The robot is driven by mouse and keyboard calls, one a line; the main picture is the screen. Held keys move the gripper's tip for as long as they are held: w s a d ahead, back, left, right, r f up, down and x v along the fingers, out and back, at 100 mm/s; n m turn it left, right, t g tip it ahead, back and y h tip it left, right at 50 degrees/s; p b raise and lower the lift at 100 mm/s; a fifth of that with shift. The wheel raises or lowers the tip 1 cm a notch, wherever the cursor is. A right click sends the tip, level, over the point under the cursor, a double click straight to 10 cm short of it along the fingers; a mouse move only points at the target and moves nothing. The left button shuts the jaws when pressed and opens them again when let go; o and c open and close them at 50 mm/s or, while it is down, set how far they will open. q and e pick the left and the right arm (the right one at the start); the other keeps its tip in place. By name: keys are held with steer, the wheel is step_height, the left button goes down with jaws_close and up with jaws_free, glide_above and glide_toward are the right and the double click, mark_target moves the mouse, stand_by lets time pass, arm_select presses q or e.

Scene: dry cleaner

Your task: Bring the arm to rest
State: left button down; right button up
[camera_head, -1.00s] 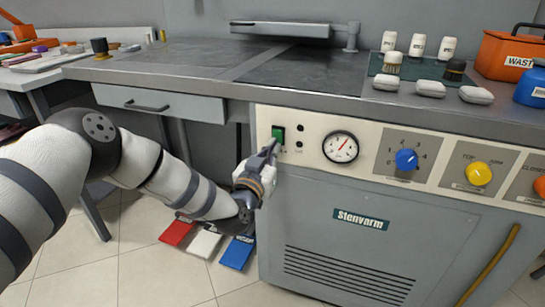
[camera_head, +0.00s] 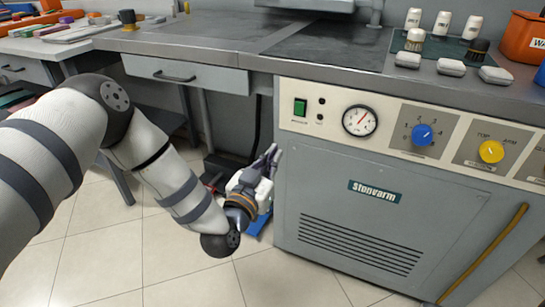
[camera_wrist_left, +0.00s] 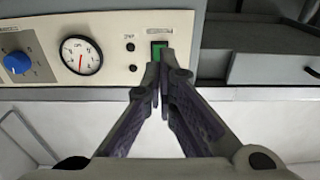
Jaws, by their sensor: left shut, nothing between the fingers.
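My left gripper (camera_head: 272,158) is shut and empty. In the head view it hangs beside the left edge of the Stenvarm machine (camera_head: 360,215), below the level of the green switch (camera_head: 300,107), and looks apart from the panel. In the left wrist view the closed fingertips (camera_wrist_left: 160,62) overlap the lower part of the green switch (camera_wrist_left: 158,48); I cannot tell the gap from that view. My left arm (camera_head: 165,175) reaches in from the left, bent at the elbow. My right gripper is not in view.
The panel carries a gauge (camera_head: 360,121), a blue knob (camera_head: 422,135) and a yellow knob (camera_head: 491,151). A grey drawer (camera_head: 188,75) is behind the arm. White bottles (camera_head: 443,22) and pale blocks (camera_head: 451,67) stand on the counter. The tiled floor (camera_head: 190,270) below is mostly clear.

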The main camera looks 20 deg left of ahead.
arm_select(q)
steer(key=shift+s, duration=0.15)
steer(key=s+d+f+g+h+p, duration=0.1)
steer(key=s+d+f+g+p, duration=0.15)
steer(key=s+f+g, duration=0.55)
steer(key=s+d+f+g+h+p, duration=0.1)
steer(key=s+d+f+g+p, duration=0.15)
steer(key=s+f, duration=0.6)
steer(key=s+a+r+g+y+p, duration=0.1)
steer(key=s+a+r+g, duration=0.1)
steer(key=s, duration=1)
steer(key=s+a+r+g+p, duration=0.1)
steer(key=s+g, duration=0.4)
steer(key=s, duration=0.7)
steer(key=s+a+r+g+y+p, duration=0.1)
steer(key=s+a+r+g+p, duration=0.1)
steer(key=s, duration=1)
steer(key=shift+a+r+n+g+y, duration=0.3)
steer(key=shift+a+n+g, duration=0.1)
steer(key=shift+a+g, duration=0.55)
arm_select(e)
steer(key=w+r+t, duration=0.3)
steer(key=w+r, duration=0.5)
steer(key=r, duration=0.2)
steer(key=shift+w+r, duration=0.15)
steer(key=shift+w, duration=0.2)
arm_select(q)
steer(key=shift+a, duration=0.1)
